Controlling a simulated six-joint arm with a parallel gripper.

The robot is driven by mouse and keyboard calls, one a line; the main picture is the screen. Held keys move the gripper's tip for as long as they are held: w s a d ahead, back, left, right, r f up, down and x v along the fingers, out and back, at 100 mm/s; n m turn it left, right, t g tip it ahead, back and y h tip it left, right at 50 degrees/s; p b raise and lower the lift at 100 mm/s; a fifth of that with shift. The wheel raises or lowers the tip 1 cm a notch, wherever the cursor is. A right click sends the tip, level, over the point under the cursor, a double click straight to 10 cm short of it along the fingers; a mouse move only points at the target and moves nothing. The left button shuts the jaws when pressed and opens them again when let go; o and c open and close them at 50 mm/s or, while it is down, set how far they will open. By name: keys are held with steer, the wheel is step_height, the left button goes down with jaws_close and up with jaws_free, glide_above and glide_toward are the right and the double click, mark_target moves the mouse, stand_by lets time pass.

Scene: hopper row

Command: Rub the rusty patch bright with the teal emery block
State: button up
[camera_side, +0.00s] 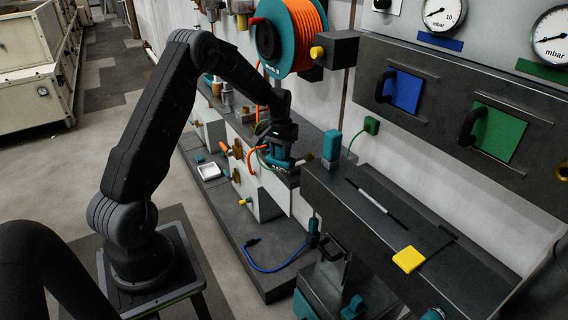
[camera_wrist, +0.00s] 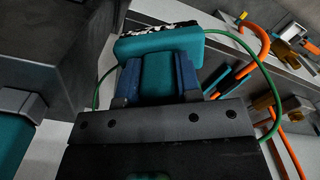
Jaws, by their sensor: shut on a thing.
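My gripper (camera_side: 281,150) is at the end of the arm, low over the dark ledge beside the wall. In the wrist view its blue fingers (camera_wrist: 158,82) are closed on the teal emery block (camera_wrist: 160,43). A green cord runs from the block's side and loops to the right. A black-and-white speckled strip shows along the block's far edge; I cannot tell whether it belongs to the block or lies behind it. I cannot make out the rusty patch in either view.
An orange hose reel (camera_side: 305,35) hangs above and behind my gripper. A dark bench (camera_side: 325,190) with an upright teal piece (camera_side: 332,146) stands close on the right. An orange hooked pipe (camera_wrist: 262,35) and brass fittings (camera_wrist: 290,33) show at right in the wrist view.

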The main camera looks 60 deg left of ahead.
steer(key=w+a+r+n, duration=0.1)
steer(key=w+r+n, duration=0.3)
steer(key=n, duration=0.7)
steer(key=w, duration=0.2)
steer(key=shift+w+a+n, duration=0.3)
steer(key=shift+w+n, duration=0.05)
steer(key=shift+n, duration=0.05)
steer(key=shift+r, duration=0.1)
step_height(320, 180, down, 5)
steer(key=shift+s+f, duration=0.1)
steer(key=shift+f, duration=0.15)
steer(key=shift+s, duration=0.75)
steer(key=shift+f, duration=0.1)
steer(key=shift+f, duration=0.65)
